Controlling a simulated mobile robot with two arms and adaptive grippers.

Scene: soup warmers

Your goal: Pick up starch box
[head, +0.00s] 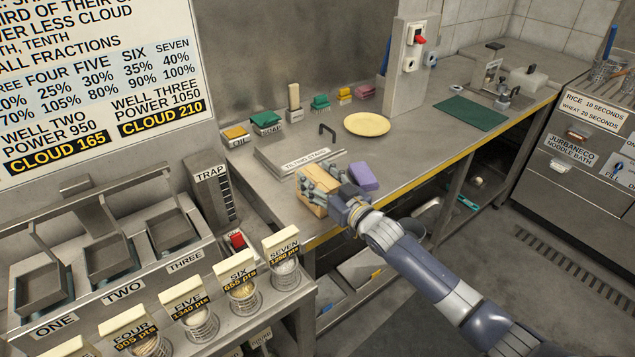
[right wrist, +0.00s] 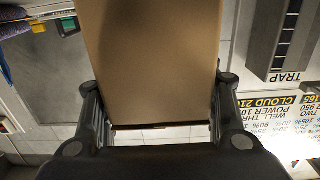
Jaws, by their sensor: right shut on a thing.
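A plain tan box (head: 308,203) is in my right gripper (head: 322,183) at the front edge of the steel counter in the head view. I take it for the starch box, but no lettering on it is readable. In the right wrist view the box (right wrist: 152,60) fills the space between the two dark fingers, which are shut on its sides. The fingers cover part of the box in the head view. I cannot tell whether its underside touches the counter. My left gripper is not in view.
A purple block (head: 363,177) lies just right of the gripper. A flat steel lid (head: 299,157) with a handle lies behind it, and a yellow plate (head: 367,124) farther back. Small labelled items line the wall. The wells and cups (head: 240,298) stand at left.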

